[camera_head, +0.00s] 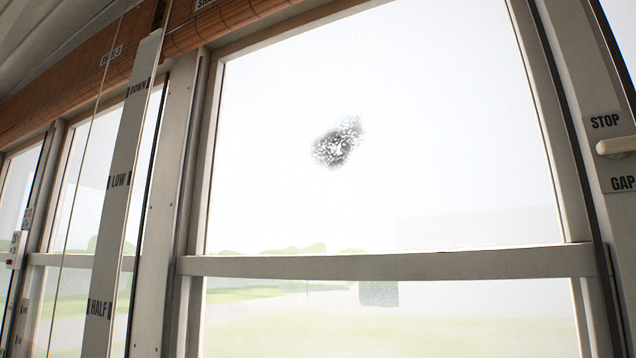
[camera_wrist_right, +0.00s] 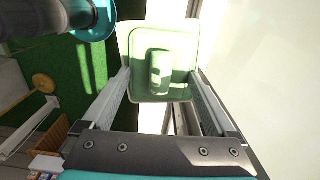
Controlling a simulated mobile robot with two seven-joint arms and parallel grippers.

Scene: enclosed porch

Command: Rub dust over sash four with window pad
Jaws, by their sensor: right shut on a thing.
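A dark speckled dust patch (camera_head: 338,145) lies on the upper pane of the large window sash (camera_head: 390,264) in the head view. I cannot read a sash number on it. In the right wrist view, my right gripper (camera_wrist_right: 160,76) is shut on the pale green window pad (camera_wrist_right: 136,50), a rounded square with a raised grip on its back. The pad is beside the bright window area, and I cannot tell whether it touches anything. Neither the pad nor my grippers show in the head view.
A tall strip (camera_head: 124,185) marked DOWN, LOW and HALF hangs left of the window. A rolled orange-brown shade (camera_head: 190,32) runs along the top. A pale handle (camera_head: 616,146) between STOP and GAP labels is at right. Green flooring (camera_wrist_right: 60,65) shows below in the wrist view.

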